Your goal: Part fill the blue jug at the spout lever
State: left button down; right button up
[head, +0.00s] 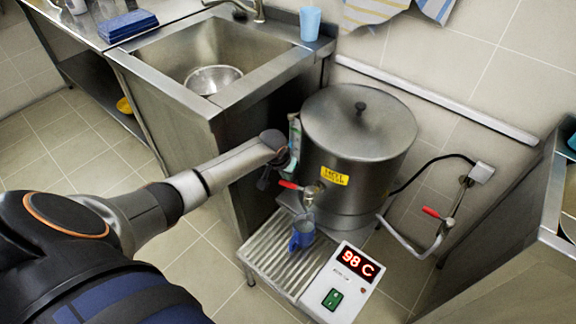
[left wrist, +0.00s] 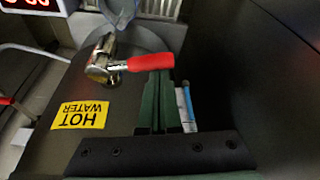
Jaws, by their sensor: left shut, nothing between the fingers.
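The blue jug (head: 302,233) stands on the ribbed metal tray under the tap of the steel boiler (head: 345,140). Its rim shows at the top of the left wrist view (left wrist: 120,12). The spout lever has a red handle (head: 290,185), which points left from the tap; the handle also shows in the left wrist view (left wrist: 150,62). My left gripper (head: 272,178) is shut and empty. In the left wrist view its green fingertips (left wrist: 158,78) are at the outer end of the red handle; I cannot tell whether they touch. The water level in the jug is not visible.
A display reading 98 C (head: 357,264) and a green switch (head: 333,299) sit beside the tray (head: 270,255). A second red-handled lever (head: 432,212) is on the pipe at right. The sink counter (head: 262,85) is close behind my left gripper.

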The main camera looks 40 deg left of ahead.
pick_arm(q)
jog(key=shift+s, duration=0.1)
dwell(0.3)
jog(key=shift+s+r, duration=0.1)
jog(key=shift+r, duration=0.3)
jog(key=p+v, duration=0.3)
jog(key=v, duration=0.8)
jog(key=shift+r+p, duration=0.25)
jog(key=shift+p, duration=0.05)
pick_arm(e)
jog(key=shift+s+d+r+h, duration=0.15)
jog(key=shift+s+d+r, duration=0.15)
jog(key=shift+d+r, duration=0.25)
jog(key=shift+s+d+r+h, duration=0.15)
jog(key=shift+s+d+r, duration=0.2)
jog(key=shift+d, duration=0.25)
pick_arm(q)
jog(key=c, duration=1.5)
grip_release()
jog(key=shift+d, duration=0.1)
pick_arm(e)
jog(key=shift+w, duration=0.1)
